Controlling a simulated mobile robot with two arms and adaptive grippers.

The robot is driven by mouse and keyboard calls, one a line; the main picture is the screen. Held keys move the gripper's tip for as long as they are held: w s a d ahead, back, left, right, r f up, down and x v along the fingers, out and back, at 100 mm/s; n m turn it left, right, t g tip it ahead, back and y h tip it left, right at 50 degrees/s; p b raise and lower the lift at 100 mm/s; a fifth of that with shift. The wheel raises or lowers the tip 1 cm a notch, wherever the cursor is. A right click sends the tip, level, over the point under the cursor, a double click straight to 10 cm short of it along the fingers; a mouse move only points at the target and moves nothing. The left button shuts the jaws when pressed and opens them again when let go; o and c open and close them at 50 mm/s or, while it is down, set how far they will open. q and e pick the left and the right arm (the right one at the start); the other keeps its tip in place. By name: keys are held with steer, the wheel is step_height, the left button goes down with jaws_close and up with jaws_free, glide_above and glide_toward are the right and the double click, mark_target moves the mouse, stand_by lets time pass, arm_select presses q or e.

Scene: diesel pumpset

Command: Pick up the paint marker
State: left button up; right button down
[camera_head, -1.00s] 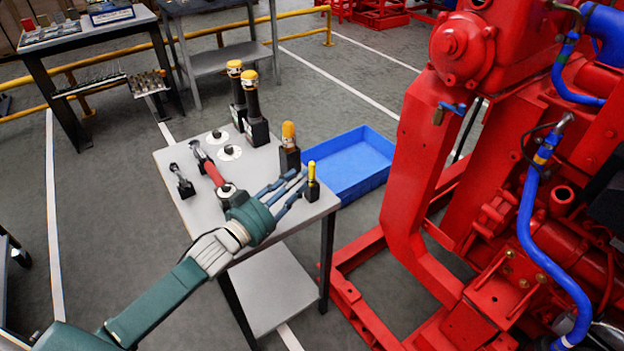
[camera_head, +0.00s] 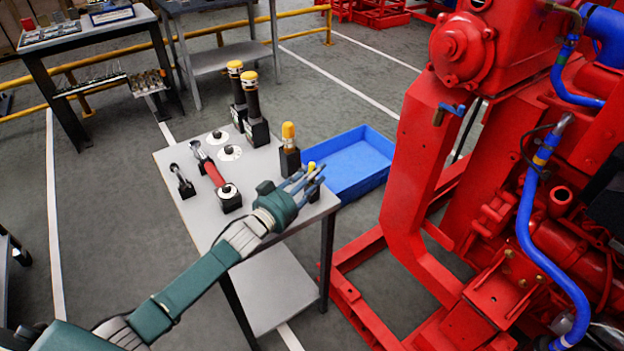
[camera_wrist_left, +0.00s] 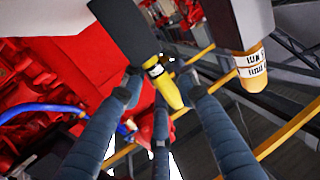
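The paint marker is the small yellow-topped piece (camera_head: 312,167) in a black block (camera_head: 312,190) at the table's front right corner. It also shows in the left wrist view (camera_wrist_left: 169,90), where its yellow body sticks out of the black block (camera_wrist_left: 122,28). My left gripper (camera_head: 308,178) has its fingers spread around the marker and partly hides it. In the left wrist view the fingers (camera_wrist_left: 161,82) stand on either side of the yellow body and look open; contact is unclear. My right gripper is not in view.
A larger orange-topped tool in a black holder (camera_head: 290,158) stands just behind the marker. A red-handled tool (camera_head: 214,174) and two dark yellow-topped tools (camera_head: 252,105) share the table (camera_head: 180,205). A blue bin (camera_head: 350,160) lies behind right. The red engine (camera_head: 420,200) stands right.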

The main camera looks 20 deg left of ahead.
arm_select(q)
steer(key=c, duration=0.7)
step_height(320, 180, up, 20)
stand_by(0.4)
